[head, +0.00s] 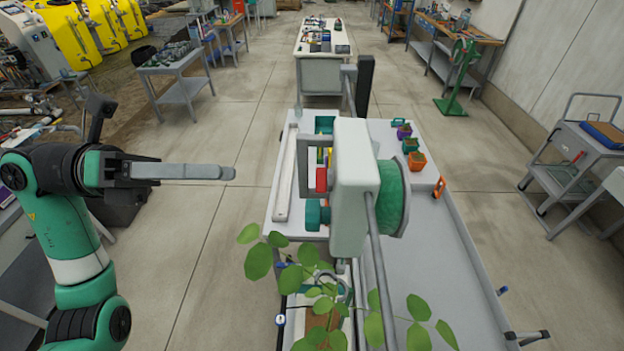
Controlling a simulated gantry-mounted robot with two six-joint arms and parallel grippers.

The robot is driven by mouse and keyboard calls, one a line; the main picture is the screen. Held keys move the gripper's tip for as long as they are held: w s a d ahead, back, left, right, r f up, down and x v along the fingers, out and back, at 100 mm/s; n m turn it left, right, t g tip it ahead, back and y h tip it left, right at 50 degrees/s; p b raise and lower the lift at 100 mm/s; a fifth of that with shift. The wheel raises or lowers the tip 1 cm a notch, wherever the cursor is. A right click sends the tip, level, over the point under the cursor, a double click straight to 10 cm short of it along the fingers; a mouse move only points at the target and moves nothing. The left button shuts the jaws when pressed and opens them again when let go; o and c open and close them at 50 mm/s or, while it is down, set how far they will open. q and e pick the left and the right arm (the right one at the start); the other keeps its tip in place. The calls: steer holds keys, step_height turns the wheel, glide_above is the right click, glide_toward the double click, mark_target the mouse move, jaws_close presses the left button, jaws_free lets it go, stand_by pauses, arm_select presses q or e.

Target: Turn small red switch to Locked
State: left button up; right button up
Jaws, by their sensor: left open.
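A small red block-shaped part (322,180) shows at the left side of a white upright housing (350,205) in the middle of the head view. It may be the red switch, but no marking or Locked position can be read on it. My left gripper (229,173) reaches in from the left with its long grey fingers pointing right. It is open and empty, seen edge-on, and its tips appear clearly left of the red part. My right gripper is not in view.
A green reel (391,198) sits on the housing's right side. Leafy plant stems (300,275) stand in front. Concrete floor (215,240) is clear between my left arm and the bench.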

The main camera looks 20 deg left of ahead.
mark_target(324, 180)
arm_select(q)
steer(key=p+x, duration=0.2)
steer(key=x, duration=0.9)
steer(key=shift+d, duration=0.35)
jaws_close()
